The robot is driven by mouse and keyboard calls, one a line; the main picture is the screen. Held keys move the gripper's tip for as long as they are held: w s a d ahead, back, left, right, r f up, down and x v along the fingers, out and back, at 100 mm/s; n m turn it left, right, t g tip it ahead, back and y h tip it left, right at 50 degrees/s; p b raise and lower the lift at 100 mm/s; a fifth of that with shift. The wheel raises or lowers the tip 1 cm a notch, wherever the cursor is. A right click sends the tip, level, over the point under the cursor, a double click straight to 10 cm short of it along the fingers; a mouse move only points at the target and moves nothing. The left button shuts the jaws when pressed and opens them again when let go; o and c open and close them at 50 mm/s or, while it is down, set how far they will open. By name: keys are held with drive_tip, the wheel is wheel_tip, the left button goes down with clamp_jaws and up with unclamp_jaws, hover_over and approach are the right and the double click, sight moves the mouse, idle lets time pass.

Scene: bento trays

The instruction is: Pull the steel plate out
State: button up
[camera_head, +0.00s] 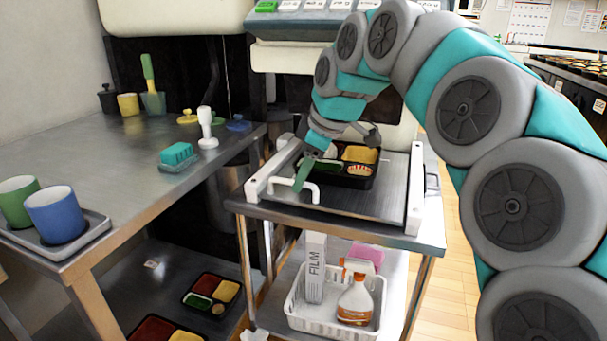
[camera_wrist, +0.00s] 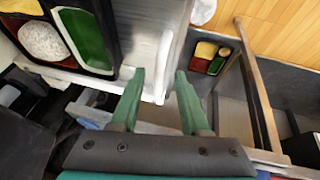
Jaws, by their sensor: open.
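The steel plate (camera_head: 385,203) lies flat on top of the small steel stand, between two white side rails. A black bento tray (camera_head: 345,181) with food in its compartments sits on it. A white bar handle (camera_head: 301,186) is at the plate's front left. My gripper (camera_head: 306,173) is at this handle, with its green fingers pointing down. In the wrist view my gripper (camera_wrist: 158,78) is open, and the white handle (camera_wrist: 163,62) shows between and beyond the fingertips. I cannot tell whether a finger touches it. The steel plate (camera_wrist: 146,28) and tray also show there.
Below is a shelf with a white basket (camera_head: 302,318) holding a film box, a spray bottle and something pink. A long steel table (camera_head: 110,185) at the left bears cups and a green sponge. More bento trays (camera_head: 212,295) are on its lower shelf. The machine stands behind.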

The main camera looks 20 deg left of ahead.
drive_tip(key=shift+a+f, duration=0.1)
drive_tip(key=shift+f, duration=0.15)
drive_tip(key=shift+c, duration=0.4)
clamp_jaws()
idle(0.9)
